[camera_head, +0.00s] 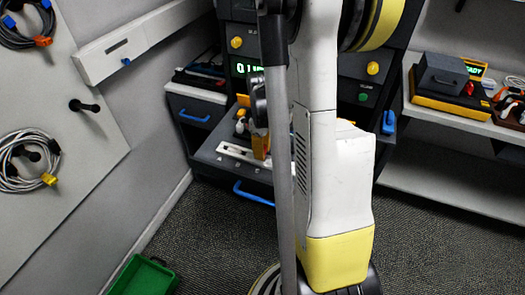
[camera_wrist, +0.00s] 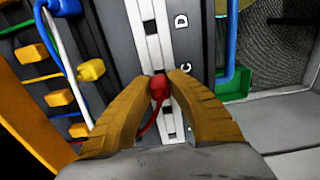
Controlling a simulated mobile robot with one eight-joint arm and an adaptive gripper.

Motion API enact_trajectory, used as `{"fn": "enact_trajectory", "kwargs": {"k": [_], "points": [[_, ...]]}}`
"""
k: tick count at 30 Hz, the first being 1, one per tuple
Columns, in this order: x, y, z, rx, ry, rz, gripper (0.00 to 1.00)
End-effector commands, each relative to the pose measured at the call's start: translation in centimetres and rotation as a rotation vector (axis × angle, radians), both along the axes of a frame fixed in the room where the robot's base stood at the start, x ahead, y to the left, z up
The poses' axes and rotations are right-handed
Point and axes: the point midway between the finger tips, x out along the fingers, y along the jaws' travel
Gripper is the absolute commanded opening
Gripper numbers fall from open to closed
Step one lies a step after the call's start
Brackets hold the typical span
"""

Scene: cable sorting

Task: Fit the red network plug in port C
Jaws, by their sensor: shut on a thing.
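In the wrist view, my gripper (camera_wrist: 160,80) has its two tan fingers closed on the red network plug (camera_wrist: 158,88). The red cable (camera_wrist: 147,127) curves away below it to the left. The plug is over the pale port strip (camera_wrist: 152,40), close to the letter C (camera_wrist: 187,69). The letter D (camera_wrist: 181,20) is farther up the strip. The port under the plug is hidden, and I cannot tell whether the plug is in it or above it. In the head view, my arm hides most of the gripper, and the port strip (camera_head: 233,151) shows left of it.
A blue handle (camera_wrist: 236,84) is at right. In the head view, a green bin (camera_head: 143,277) stands on the floor by the left wall.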

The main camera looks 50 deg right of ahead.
Motion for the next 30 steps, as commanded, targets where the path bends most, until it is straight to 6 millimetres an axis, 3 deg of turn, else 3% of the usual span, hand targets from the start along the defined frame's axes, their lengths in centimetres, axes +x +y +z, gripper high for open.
{"fn": "enact_trajectory", "kwargs": {"k": [30], "points": [[0.0,0.0,-1.0,0.0,0.0,0.0,0.0]]}}
